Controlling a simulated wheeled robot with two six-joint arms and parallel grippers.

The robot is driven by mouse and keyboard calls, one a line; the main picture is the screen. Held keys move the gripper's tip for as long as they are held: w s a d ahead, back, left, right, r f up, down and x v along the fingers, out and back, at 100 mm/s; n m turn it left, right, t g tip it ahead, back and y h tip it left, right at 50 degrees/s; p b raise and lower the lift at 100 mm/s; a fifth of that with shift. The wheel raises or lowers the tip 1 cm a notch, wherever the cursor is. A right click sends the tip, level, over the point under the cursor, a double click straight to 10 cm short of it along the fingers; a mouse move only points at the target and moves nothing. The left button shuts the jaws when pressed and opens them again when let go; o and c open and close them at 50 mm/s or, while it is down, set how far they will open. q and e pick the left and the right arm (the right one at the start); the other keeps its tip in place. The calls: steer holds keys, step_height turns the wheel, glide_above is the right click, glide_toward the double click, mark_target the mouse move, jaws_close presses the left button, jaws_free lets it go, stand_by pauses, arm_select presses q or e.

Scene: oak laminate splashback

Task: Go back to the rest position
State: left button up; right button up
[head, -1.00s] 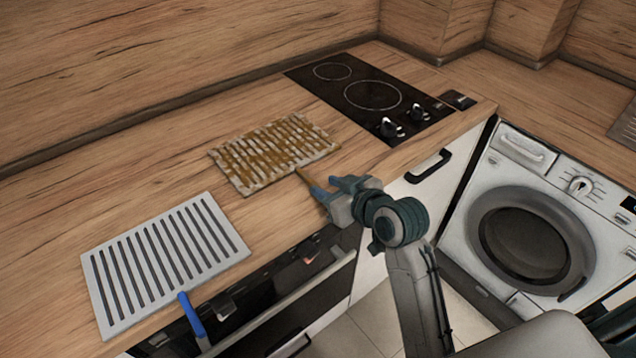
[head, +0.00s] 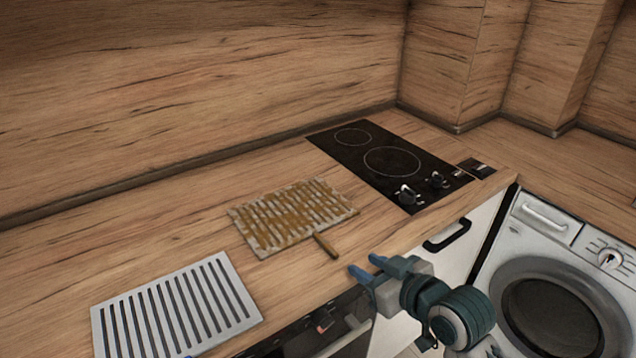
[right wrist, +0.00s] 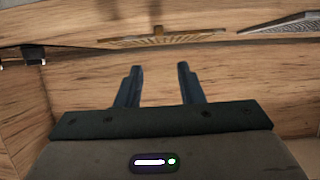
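My right gripper (head: 362,265) is in the lower middle of the head view, beyond the counter's front edge. Its two blue fingers are apart with nothing between them. The right wrist view also shows the gripper (right wrist: 158,72) open and empty.
A brown-stained slatted rack (head: 290,214) lies on the wooden counter, with a short brown stick (head: 326,246) at its front edge, apart from my fingers. A grey slotted rack (head: 240,296) lies front left. A black hob (head: 375,147) is behind, and a washing machine (head: 505,290) stands right.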

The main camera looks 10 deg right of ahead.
steer(key=s+d+f+m+g+h, duration=0.25)
steer(key=s+f+g, duration=0.25)
steer(key=s+f, duration=0.55)
steer(key=s+d+f+m+g+h, duration=0.1)
steer(key=s+d+f+g+h, duration=0.25)
steer(key=s+f, duration=0.7)
steer(key=w+d+f+g, duration=0.1)
steer(key=d+f, duration=0.1)
steer(key=f, duration=1.2)
steer(key=w+d+f+g, duration=0.1)
steer(key=f, duration=1.2)
arm_select(q)
steer(key=shift+w, duration=0.45)
arm_select(e)
steer(key=s+d+f, duration=0.1)
steer(key=s+f, duration=1.7)
steer(key=f, duration=0.3)
steer(key=shift+d+f+g+y, duration=0.3)
steer(key=shift+d+f+g, duration=0.05)
steer(key=shift+d+g, duration=0.1)
arm_select(q)
steer(key=shift+s, duration=0.65)
